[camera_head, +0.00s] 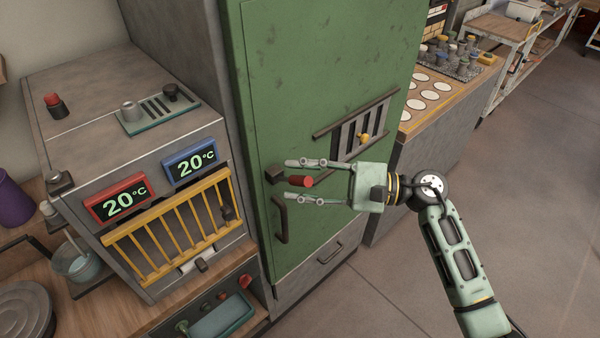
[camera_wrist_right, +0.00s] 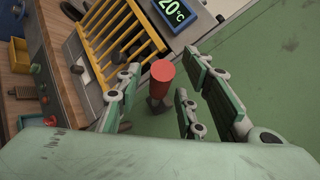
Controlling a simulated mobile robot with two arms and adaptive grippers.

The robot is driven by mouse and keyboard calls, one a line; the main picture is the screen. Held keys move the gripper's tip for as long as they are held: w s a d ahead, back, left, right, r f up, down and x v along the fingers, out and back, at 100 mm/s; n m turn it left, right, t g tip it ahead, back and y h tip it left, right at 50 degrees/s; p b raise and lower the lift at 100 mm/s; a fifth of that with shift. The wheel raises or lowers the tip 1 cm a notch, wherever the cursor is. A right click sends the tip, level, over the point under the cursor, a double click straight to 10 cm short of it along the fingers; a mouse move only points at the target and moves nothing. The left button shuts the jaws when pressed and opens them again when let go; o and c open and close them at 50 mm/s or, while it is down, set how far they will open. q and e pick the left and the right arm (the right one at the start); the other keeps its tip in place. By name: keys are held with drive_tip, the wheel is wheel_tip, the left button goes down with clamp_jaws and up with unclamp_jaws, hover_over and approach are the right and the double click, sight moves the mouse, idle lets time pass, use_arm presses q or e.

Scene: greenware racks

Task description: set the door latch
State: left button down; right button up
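The door latch (camera_head: 298,181) is a short red cylinder on a dark bracket (camera_head: 274,174) at the left edge of the green door (camera_head: 310,100). In the right wrist view the red latch handle (camera_wrist_right: 162,74) stands between the fingers. My right gripper (camera_head: 303,181) is open, its two fingers above and below the latch in the head view. I see no clear contact; the gap to each finger looks open. It also shows in the right wrist view (camera_wrist_right: 156,95). My left gripper is not in view.
A dark door handle (camera_head: 279,220) is just below the latch. A barred vent with a yellow knob (camera_head: 364,137) is to the right. The grey kiln box with a yellow grille (camera_head: 172,232) stands at the left. Open floor (camera_head: 480,200) lies to the right.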

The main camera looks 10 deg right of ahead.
drive_tip(key=shift+a, duration=0.15)
clamp_jaws()
idle(0.5)
